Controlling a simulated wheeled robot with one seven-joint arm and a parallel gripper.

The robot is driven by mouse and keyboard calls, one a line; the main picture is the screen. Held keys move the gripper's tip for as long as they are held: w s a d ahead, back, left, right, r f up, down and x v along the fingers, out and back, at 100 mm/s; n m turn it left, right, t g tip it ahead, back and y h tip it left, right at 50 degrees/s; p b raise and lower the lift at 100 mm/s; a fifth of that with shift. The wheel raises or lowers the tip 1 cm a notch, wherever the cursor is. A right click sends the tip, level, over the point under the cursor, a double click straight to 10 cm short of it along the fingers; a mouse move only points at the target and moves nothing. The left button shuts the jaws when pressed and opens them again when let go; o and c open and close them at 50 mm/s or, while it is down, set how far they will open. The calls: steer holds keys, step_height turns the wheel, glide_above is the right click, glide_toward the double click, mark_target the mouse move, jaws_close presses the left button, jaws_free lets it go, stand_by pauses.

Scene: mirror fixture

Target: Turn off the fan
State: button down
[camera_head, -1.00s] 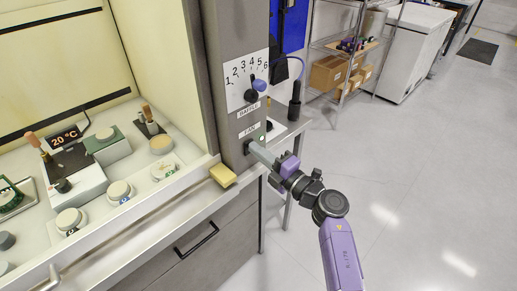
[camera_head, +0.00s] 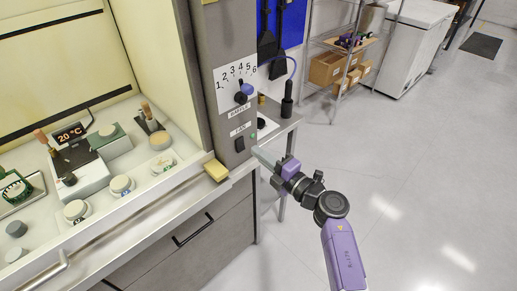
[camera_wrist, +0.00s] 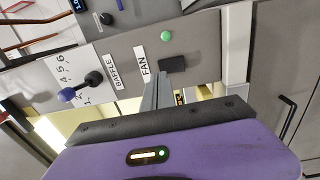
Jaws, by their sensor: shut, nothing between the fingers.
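The dark fan switch (camera_head: 240,144) is on the grey post, below the FAN label (camera_head: 238,129). A small green light (camera_head: 253,135) is beside it. In the wrist view the black switch (camera_wrist: 172,67), the FAN label (camera_wrist: 145,66) and the bright green light (camera_wrist: 166,35) are in plain sight. My gripper (camera_head: 258,153) is shut and empty, just right of and below the switch in the head view. Its closed fingers (camera_wrist: 163,78) point toward the panel and look apart from it. I cannot tell which way the switch is rocked.
A BAFFLE knob (camera_head: 242,96) with a numbered dial sits above the switch. A yellow sponge-like block (camera_head: 215,170) rests on the bench edge to the left. Containers and a 20 °C hotplate (camera_head: 73,150) stand inside the hood. Open floor (camera_head: 420,180) lies right.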

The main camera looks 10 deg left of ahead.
steer(key=v, duration=0.8)
steer(key=shift+s+d+r, duration=0.2)
steer(key=shift+d+r, duration=0.1)
steer(key=shift+r, duration=0.2)
